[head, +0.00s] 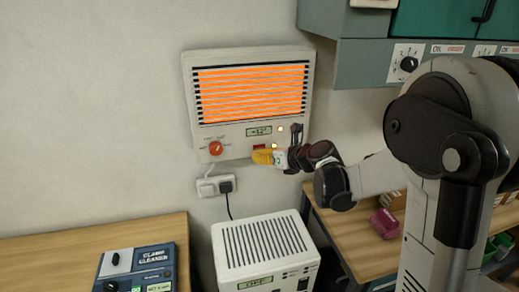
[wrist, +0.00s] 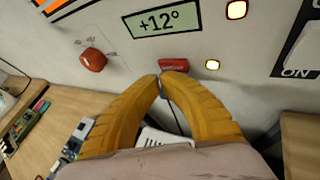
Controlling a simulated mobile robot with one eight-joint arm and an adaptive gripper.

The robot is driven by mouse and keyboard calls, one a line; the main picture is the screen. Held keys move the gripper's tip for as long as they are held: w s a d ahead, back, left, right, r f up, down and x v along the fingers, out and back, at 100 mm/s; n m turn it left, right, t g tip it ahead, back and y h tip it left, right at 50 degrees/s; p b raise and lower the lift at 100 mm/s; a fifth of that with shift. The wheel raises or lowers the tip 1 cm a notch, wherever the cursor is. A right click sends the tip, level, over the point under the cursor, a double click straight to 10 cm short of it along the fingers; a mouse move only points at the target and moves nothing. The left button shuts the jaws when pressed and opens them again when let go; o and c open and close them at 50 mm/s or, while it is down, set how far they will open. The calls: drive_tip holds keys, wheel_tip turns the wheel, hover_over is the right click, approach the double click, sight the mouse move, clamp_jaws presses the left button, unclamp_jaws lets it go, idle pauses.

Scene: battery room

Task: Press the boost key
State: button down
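A wall heater (head: 189,98) with a glowing orange grille hangs on the wall. On its lower panel is a small red key (wrist: 173,65), its label too small to read; it also shows in the head view (head: 259,146). My gripper (wrist: 162,79) has yellow fingers whose tips come together just below the red key. In the head view my gripper (head: 262,157) is at the panel's lower edge. The tips look very near the key; I cannot tell whether they touch it. Nothing shows between them.
The panel also has a red knob (wrist: 93,60), a +12° display (wrist: 162,21), lit lamps (wrist: 212,65) and a rocker switch (wrist: 303,50). Below are a plugged wall socket (head: 206,188), a white vented unit (head: 265,245) and wooden benches. A cabinet (head: 360,65) hangs at right.

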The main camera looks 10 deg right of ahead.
drive_tip(key=shift+s, duration=0.3)
drive_tip(key=s, duration=0.5)
idle(0.4)
idle(0.5)
